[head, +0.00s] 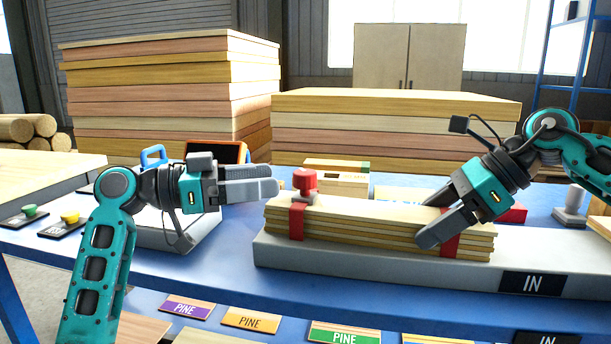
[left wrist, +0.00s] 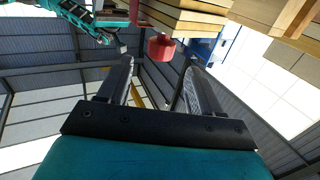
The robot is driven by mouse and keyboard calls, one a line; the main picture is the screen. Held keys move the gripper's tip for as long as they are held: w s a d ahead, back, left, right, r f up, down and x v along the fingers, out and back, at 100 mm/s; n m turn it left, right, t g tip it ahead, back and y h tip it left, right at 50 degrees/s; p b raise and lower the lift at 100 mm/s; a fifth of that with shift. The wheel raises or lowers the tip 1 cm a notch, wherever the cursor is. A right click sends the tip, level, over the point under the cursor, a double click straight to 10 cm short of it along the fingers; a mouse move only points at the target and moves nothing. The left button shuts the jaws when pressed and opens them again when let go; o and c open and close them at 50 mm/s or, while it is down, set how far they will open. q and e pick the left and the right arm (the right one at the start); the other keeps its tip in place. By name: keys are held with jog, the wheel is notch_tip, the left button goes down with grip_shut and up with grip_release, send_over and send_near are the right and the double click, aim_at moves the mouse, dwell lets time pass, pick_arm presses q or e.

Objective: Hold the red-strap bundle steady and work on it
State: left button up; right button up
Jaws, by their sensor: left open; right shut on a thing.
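The red-strap bundle (head: 352,229) is a flat stack of thin pale boards on the grey bed marked IN. A red strap (head: 297,222) crosses its left end and another (head: 451,241) its right part. A red block (head: 304,181) sits on top at the left strap; it also shows in the left wrist view (left wrist: 161,47), just ahead of the fingers. My left gripper (head: 277,188) is open and empty, level, its tips just left of the red block. My right gripper (head: 431,217) is shut on the bundle near the right strap, one finger hiding part of the front edge.
The grey bed (head: 275,252) lies on the blue table (head: 180,265). Behind the bundle stand a small wooden box (head: 336,184) and an orange-framed screen (head: 216,152). Green (head: 30,211) and yellow (head: 70,217) knobs are at left. Tall board stacks (head: 170,95) fill the back.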

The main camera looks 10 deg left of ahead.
aim_at(305, 171)
pick_arm(q)
jog(key=x, duration=0.8)
jog(key=shift+a, duration=0.1)
jog(key=shift+c, duration=0.2)
jog(key=c, duration=0.9)
